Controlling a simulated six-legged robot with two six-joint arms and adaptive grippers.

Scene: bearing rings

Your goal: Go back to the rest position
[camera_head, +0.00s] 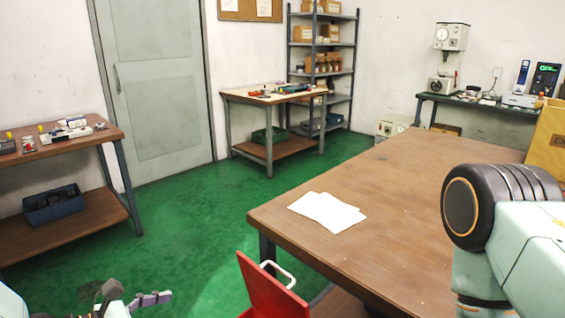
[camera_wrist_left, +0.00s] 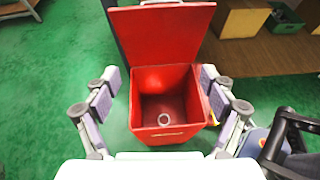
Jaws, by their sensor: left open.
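My left gripper (camera_head: 130,298) shows at the bottom left of the head view, away from the tables. In the left wrist view the same gripper (camera_wrist_left: 158,92) is open, its two fingers wide apart with nothing between them. Below it in that view stands a red bin (camera_wrist_left: 163,77) with its lid raised at the back. In the head view only the bin's red lid (camera_head: 266,290) with a white handle shows at the bottom edge. My right arm comes in at the right; its gripper is out of view.
A large brown table (camera_head: 400,200) with white papers (camera_head: 328,211) fills the right. A yellow box (camera_head: 546,140) stands at its far right. A side bench (camera_head: 75,142) stands left, a small workbench (camera_head: 262,97) and shelf (camera_head: 322,44) at the back. The green floor (camera_head: 185,220) between is clear.

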